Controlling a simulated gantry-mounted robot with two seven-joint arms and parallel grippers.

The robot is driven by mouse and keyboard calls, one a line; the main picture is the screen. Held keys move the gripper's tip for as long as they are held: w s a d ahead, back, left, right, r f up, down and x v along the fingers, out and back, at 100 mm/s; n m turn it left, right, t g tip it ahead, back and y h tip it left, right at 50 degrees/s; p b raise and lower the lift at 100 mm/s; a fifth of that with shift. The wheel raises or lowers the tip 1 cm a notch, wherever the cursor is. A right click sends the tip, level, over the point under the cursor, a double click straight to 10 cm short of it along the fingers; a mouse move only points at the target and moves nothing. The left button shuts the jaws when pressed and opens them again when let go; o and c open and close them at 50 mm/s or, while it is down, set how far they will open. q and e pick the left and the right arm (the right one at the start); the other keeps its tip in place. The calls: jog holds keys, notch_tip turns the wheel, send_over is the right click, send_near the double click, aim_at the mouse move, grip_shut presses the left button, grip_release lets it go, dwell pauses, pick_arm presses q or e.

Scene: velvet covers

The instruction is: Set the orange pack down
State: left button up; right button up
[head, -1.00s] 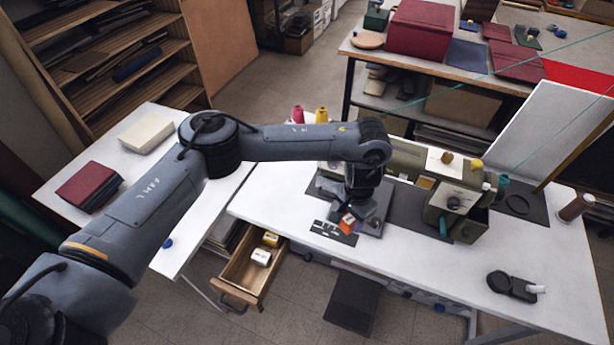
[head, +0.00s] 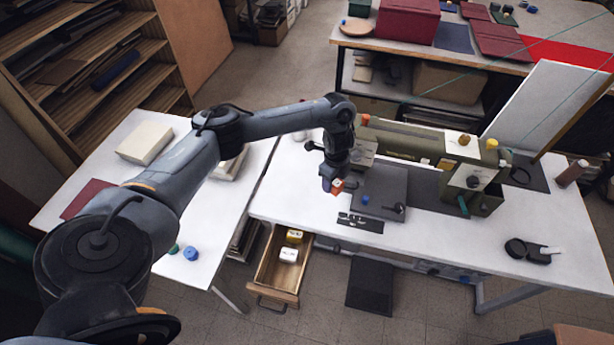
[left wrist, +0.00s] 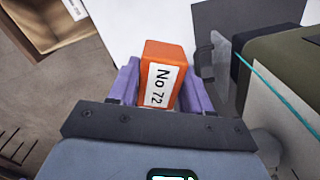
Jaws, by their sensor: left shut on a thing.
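The orange pack (head: 337,187) has a white label reading "No 72", clear in the left wrist view (left wrist: 165,65). My left gripper (head: 331,180) is shut on it, with a purple finger on each side of the pack in the left wrist view (left wrist: 158,88). In the head view the pack is over the white sewing table, left of the machine's grey plate and above the open drawer's right side. I cannot tell its exact height above the table. My right gripper is not in view.
The sewing machine (head: 440,150) stands right of the gripper. An open wooden drawer (head: 270,279) below the table's front edge holds a yellow and a white pack (head: 288,255). White tabletop (head: 285,205) is bare left of the pack. A black strip (head: 360,222) lies in front.

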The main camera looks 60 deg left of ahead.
pick_arm(q)
jog(key=s+a+m, duration=0.3)
jog(key=a, duration=0.4)
jog(key=b, duration=0.3)
send_over(311, 192)
jog(key=shift+m, duration=0.4)
notch_tip(311, 192, down, 6)
jog(key=shift+s+r, duration=0.1)
jog(key=shift+r, duration=0.1)
jog(key=shift+f+b, duration=0.55)
jog(key=shift+f, duration=1.7)
jog(key=o, duration=1)
jog(key=shift+f, duration=0.15)
jog(key=shift+o, duration=0.2)
